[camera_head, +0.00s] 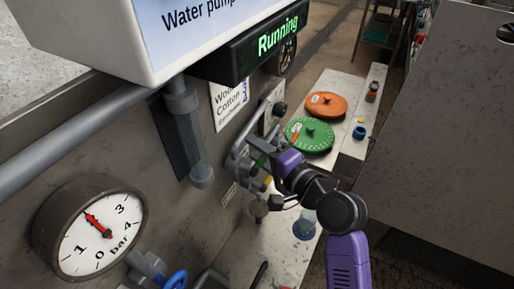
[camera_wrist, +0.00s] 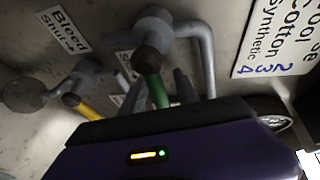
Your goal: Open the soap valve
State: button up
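Two valve levers sit on grey pipes on the wall panel. A green lever (camera_wrist: 158,93) hangs from a round dark hub in the middle of the wrist view, and it also shows in the head view (camera_head: 261,161). A yellow lever (camera_wrist: 88,108) is to its left, near a label reading "Bleed Shut". The label by the green lever is mostly hidden, so I cannot read which valve is soap. My gripper (camera_head: 262,148) is at the pipes, right by the green lever.
A pressure gauge (camera_head: 92,229) and a blue valve handle (camera_head: 175,279) are at lower left. The box above has a lit "Running" display (camera_head: 278,38). A green disc (camera_head: 310,136) and an orange disc (camera_head: 326,105) lie on a pale bench behind my arm. A large grey panel (camera_head: 440,150) stands at right.

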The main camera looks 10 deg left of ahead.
jog(key=shift+a, duration=0.1)
grip_shut()
jog(key=shift+f, duration=0.1)
dwell(1.3)
